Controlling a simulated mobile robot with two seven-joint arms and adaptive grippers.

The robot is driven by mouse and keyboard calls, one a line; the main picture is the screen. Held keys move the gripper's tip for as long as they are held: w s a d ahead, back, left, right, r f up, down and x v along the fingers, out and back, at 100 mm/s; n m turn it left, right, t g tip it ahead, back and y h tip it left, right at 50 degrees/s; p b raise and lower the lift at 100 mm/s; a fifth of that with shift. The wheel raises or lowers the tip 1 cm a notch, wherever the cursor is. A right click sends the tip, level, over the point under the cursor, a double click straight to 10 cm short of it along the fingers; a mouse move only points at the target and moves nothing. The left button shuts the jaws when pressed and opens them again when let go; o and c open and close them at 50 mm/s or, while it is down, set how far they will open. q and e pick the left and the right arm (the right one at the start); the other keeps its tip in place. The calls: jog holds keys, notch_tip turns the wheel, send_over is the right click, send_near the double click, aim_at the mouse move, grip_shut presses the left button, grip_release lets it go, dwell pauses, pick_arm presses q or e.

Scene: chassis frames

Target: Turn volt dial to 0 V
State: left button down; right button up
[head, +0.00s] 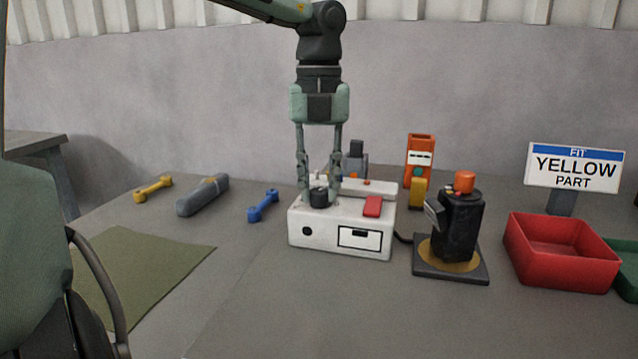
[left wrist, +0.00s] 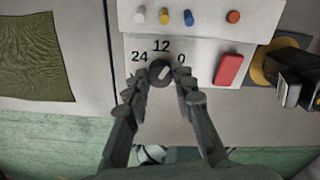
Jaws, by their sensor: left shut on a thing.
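The white power box (head: 340,232) stands on the table in the head view, with a black volt dial (head: 319,197) on its top. My left gripper (head: 319,187) points straight down and is shut on the dial, one finger on each side. In the left wrist view the dial (left wrist: 160,73) sits between the fingertips, below the printed marks 24, 12 and 0 (left wrist: 181,57). A pale pointer mark on the dial appears to slant up and right, between 12 and 0. My right gripper is not in view.
A red switch (head: 372,206) lies right of the dial on the box. A black device on a base (head: 459,230), a red bin (head: 562,253) and a sign (head: 575,167) stand to the right. Wrenches and a green mat (head: 150,270) lie to the left.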

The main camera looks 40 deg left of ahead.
aim_at(318, 191)
pick_arm(q)
jog(key=shift+m, duration=3.2)
jog(key=c, duration=1.3)
grip_release()
jog(key=shift+o, duration=0.2)
notch_tip(318, 191, up, 12)
jog(key=shift+s, duration=0.1)
